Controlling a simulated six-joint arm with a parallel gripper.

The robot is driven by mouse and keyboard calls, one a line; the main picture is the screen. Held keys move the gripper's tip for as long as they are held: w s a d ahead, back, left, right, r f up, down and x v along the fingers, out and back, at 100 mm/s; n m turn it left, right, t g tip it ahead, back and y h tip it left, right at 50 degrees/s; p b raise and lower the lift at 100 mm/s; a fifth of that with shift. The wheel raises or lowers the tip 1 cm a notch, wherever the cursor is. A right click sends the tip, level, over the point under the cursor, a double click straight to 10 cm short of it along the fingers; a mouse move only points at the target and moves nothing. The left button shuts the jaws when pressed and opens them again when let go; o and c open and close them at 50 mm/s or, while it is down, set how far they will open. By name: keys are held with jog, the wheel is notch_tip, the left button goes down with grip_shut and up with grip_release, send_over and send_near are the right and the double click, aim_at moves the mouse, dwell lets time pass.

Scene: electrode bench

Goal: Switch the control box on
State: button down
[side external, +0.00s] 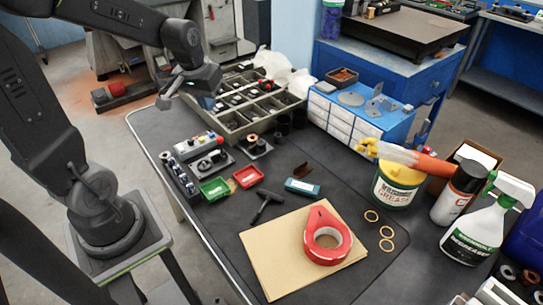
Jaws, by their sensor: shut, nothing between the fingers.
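A small grey box with coloured knobs or buttons on top, which looks like the control box (195,144), sits near the left edge of the dark bench mat. A red part shows at its right end. Its switch and whether it is on are too small to tell. My gripper (164,102) hangs above the bench's back left edge, up and to the left of the box in the picture. It is shut and empty, and appears apart from everything.
A divided grey tray (232,123) stands behind the box. Several small parts, a green tray (214,189) and a red tray (248,177) lie in front. A tape roll (327,240) rests on a brown sheet (262,262). A grease tub (397,187) and bottles stand right.

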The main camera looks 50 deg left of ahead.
jog(key=s+d+r+m+t, duration=0.1)
jog(key=s+d+r+m, duration=0.2)
jog(key=s+d, duration=0.2)
jog(key=s+d+r+m+t+h, duration=0.1)
jog(key=s+d+r, duration=0.3)
jog(key=d, duration=0.5)
jog(key=shift+s+d+m+t, duration=0.35)
jog(key=shift+m+t, duration=0.25)
jog(key=shift+m, duration=0.3)
jog(key=shift+w+a, duration=0.1)
